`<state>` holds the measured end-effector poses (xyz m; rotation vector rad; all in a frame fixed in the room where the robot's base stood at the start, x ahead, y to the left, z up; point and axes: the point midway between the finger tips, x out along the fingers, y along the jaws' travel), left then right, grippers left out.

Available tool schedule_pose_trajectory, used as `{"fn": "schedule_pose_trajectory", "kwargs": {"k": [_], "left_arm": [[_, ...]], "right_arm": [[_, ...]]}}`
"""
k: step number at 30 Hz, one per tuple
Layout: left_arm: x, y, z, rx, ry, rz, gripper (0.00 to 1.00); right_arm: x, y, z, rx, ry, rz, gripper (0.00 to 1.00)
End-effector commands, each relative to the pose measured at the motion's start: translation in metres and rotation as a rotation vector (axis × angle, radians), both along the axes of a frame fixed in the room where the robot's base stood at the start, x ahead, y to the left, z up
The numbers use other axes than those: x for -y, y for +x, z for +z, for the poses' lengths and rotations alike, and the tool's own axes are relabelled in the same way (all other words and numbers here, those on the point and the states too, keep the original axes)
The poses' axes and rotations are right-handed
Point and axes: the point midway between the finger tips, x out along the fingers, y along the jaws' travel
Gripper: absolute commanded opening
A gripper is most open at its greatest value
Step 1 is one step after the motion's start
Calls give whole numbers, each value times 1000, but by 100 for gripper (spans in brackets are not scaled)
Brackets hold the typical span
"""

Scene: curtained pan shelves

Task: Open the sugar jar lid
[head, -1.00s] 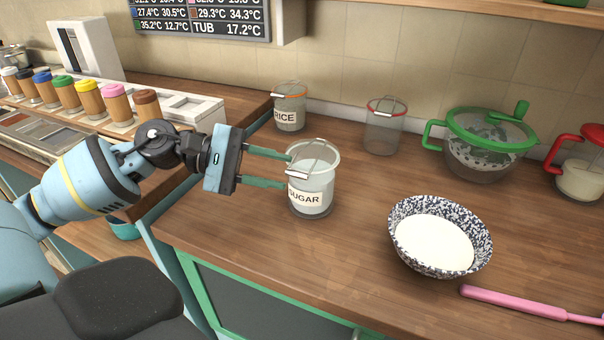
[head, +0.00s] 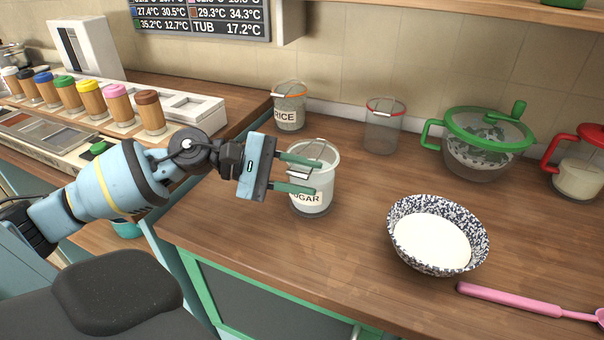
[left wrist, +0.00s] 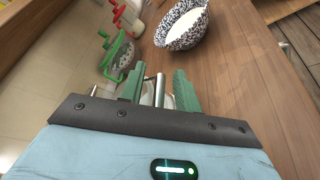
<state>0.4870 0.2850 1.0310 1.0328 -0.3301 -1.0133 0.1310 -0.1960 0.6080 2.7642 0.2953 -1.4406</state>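The sugar jar (head: 312,206) is a clear, white-filled jar with a white rim, a wire clasp (head: 308,149) and a partly covered "SUGAR" label. It stands upright on the wooden counter. My left gripper (head: 318,176) is at the jar's left side, with its two green fingers apart, one above the other, in front of the upper jar. In the left wrist view the fingers (left wrist: 159,88) stand either side of a metal clasp part (left wrist: 160,91). The jar is mostly hidden there. Contact cannot be told. My right gripper is not in view.
A rice jar (head: 289,107) and an empty red-rimmed jar (head: 383,128) stand behind. A green-lidded container (head: 480,160) and red-handled jar (head: 578,178) are at right. A speckled bowl (head: 399,249) and pink spoon (head: 520,303) lie front right.

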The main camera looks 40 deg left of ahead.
Motion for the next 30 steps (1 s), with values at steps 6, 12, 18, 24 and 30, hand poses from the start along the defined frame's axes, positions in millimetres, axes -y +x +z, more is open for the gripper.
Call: {"fn": "schedule_pose_trajectory", "kwargs": {"k": [6,12,18,24,30], "left_arm": [[0,0,0,-1,-1,0,16],[0,0,0,-1,-1,0,0],[0,0,0,-1,-1,0,0],[0,0,4,-21,-4,-1,0],[-1,1,18,-98,-24,0,0]], "right_arm": [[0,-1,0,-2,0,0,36],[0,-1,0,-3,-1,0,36],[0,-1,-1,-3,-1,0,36],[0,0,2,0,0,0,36],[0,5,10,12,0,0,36]]}}
